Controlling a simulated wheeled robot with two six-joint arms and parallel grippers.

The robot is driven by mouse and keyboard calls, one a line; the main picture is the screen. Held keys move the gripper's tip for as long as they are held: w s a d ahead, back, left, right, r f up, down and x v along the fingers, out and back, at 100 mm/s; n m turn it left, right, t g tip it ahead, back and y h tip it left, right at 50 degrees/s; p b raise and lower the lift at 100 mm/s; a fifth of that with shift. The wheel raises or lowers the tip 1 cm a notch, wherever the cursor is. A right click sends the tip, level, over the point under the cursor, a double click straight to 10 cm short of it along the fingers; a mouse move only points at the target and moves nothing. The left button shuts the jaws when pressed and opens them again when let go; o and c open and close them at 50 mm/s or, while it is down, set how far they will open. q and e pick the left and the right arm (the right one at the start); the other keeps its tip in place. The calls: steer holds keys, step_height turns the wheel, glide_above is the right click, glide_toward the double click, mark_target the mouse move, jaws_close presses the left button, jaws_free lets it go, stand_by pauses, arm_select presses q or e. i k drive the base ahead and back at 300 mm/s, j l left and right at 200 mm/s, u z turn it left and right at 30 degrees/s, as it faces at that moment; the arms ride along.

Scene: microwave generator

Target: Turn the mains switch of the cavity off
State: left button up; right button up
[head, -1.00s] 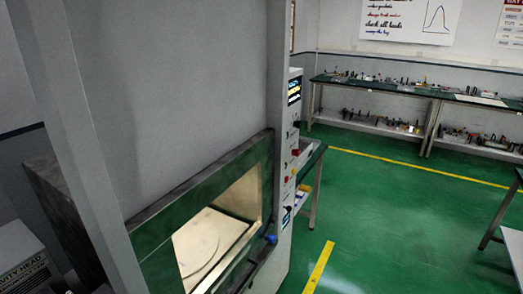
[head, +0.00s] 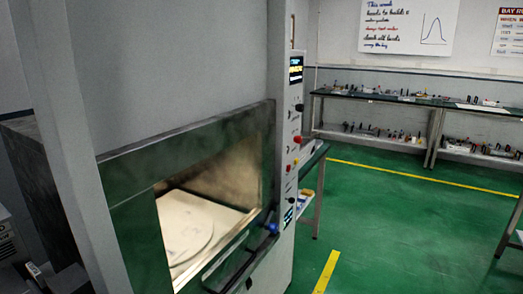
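The cavity is a tall grey cabinet (head: 190,60) with a dark metal front frame (head: 128,180) around a lit opening. Inside the opening lies a pale round plate (head: 188,228). A narrow control panel (head: 290,165) runs down the cabinet's right edge, seen at a steep angle. It carries a lit display (head: 295,69), a black knob (head: 299,107), a red knob (head: 297,139), small buttons and a lower display (head: 289,216). I cannot tell which control is the mains switch or how it is set. Neither of my grippers is in view.
A blue-ended part (head: 271,228) and a dark bar (head: 245,262) stick out below the opening. A bench (head: 312,160) stands just behind the panel. Long benches (head: 400,98) line the far wall. The green floor (head: 400,225) to the right is open.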

mark_target(299, 139)
steer(key=i+l, duration=0.15)
steer(key=l, duration=0.2)
steer(key=i+l, duration=0.2)
steer(key=l, duration=0.2)
steer(key=i+l+u, duration=0.1)
steer(key=l, duration=0.25)
steer(key=i+l, duration=0.25)
steer(key=l, duration=0.15)
steer(key=i+l, duration=0.15)
steer(key=l, duration=0.25)
steer(key=u, duration=0.05)
